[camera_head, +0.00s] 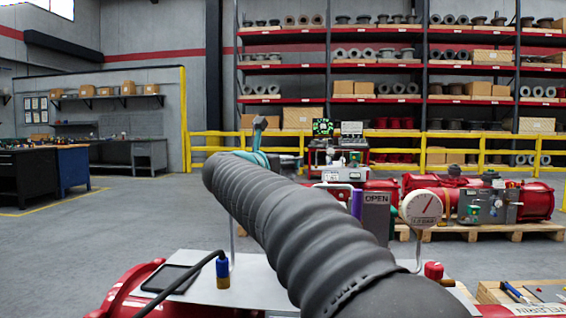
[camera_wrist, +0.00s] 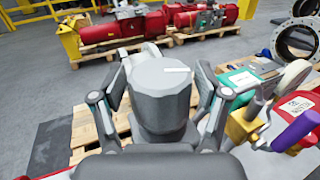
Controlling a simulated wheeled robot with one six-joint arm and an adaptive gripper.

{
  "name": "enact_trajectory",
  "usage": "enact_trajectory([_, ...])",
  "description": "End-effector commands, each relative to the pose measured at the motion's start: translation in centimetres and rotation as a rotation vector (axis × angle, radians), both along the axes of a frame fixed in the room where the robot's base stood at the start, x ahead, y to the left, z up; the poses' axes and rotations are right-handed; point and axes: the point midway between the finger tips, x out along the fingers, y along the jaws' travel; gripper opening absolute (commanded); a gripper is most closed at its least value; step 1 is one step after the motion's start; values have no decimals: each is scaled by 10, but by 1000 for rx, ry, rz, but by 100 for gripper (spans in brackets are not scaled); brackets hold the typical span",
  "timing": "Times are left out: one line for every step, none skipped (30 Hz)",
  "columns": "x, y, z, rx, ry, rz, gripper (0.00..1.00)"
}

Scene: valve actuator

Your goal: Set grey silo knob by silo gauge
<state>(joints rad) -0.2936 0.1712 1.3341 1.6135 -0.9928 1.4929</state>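The grey knob (camera_wrist: 160,85) fills the middle of the wrist view. It is a many-sided grey cap with a white mark near its top right. My gripper (camera_wrist: 161,80) has one finger on each side of the knob, close against it; I cannot tell whether both pads press on it. The gauge (camera_wrist: 293,77) shows edge-on in the wrist view.
A purple handle (camera_wrist: 296,130) and a yellow block (camera_wrist: 244,123) stand close right of my gripper. An OPEN sign (camera_head: 376,198) is left of the gauge. A black tablet (camera_head: 171,279) and a blue-brass connector (camera_head: 222,272) are at the front left. Red machinery on pallets stands beyond.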

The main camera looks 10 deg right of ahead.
Motion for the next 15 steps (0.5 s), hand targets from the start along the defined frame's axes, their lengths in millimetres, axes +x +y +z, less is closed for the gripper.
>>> enact_trajectory([0, 0, 0, 0, 0, 0, 53])
enact_trajectory([0, 0, 0, 0, 0, 0, 46])
enact_trajectory([0, 0, 0, 0, 0, 0, 36])
enact_trajectory([0, 0, 0, 0, 0, 0, 28])
enact_trajectory([0, 0, 0, 0, 0, 0, 25])
enact_trajectory([0, 0, 0, 0, 0, 0, 25])
enact_trajectory([0, 0, 0, 0, 0, 0, 25])
enact_trajectory([0, 0, 0, 0, 0, 1, 25])
enact_trajectory([0, 0, 0, 0, 0, 3, 25])
enact_trajectory([0, 0, 0, 0, 0, 5, 25])
enact_trajectory([0, 0, 0, 0, 0, 8, 25])
enact_trajectory([0, -1, -1, 0, 0, 14, 25])
enact_trajectory([0, -1, -1, 1, 1, 21, 25])
enact_trajectory([0, -1, -1, 1, 1, 29, 25])
enact_trajectory([0, -1, -2, 1, 1, 41, 25])
